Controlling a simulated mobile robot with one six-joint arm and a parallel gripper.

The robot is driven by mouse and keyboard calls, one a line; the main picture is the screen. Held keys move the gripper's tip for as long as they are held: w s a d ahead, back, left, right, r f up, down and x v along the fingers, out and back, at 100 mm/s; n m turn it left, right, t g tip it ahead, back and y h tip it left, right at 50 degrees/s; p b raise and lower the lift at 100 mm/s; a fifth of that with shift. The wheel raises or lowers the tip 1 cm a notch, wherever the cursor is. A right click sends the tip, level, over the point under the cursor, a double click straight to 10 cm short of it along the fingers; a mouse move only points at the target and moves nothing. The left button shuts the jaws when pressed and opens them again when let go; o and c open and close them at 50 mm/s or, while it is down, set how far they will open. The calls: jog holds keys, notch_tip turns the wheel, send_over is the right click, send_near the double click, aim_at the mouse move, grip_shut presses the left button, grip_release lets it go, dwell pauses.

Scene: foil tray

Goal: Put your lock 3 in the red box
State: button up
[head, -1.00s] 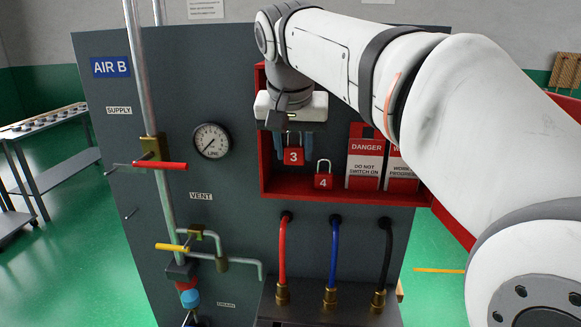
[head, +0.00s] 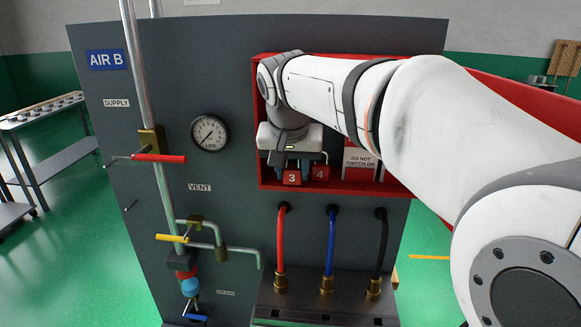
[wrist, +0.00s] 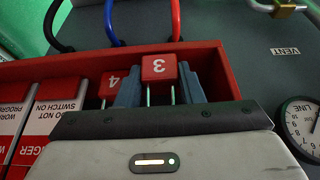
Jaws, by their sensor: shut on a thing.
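Lock 3, a red padlock marked 3 (head: 292,177), is at the lower left inside the red box (head: 350,188) on the grey panel. My gripper (wrist: 158,88) is shut on it, with blue-grey fingers on either side of the lock in the wrist view. The lock looks upright, close to the box's bottom ledge; I cannot tell whether it touches. The red padlock marked 4 (head: 320,173) stands just to its right in the head view. My gripper and arm hide much of the box's inside.
White and red danger tags (head: 360,163) stand in the box right of lock 4. Red, blue and black hoses (head: 333,245) hang below the box. A gauge (head: 210,133) and a pipe with valve handles are on the panel to the left.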

jog(key=shift+f, duration=0.25)
jog(key=o, duration=0.7)
jog(key=shift+r, duration=0.1)
jog(key=shift+r, duration=0.4)
jog(key=d+v, duration=0.1)
jog(key=v, duration=1)
jog(key=s+d+f, duration=0.3)
jog(key=s+f, duration=0.2)
jog(key=f, duration=0.4)
jog(key=s+d+f+n, duration=0.1)
jog(key=s+d+f, duration=0.2)
jog(key=s+f, duration=0.3)
jog(key=s+d+f+n+g, duration=0.1)
jog(key=s+d+f, duration=0.2)
jog(key=s+f, duration=0.3)
notch_tip(320, 180, down, 6)
jog(key=shift+d+r+y, duration=0.1)
jog(key=shift+d+y, duration=0.3)
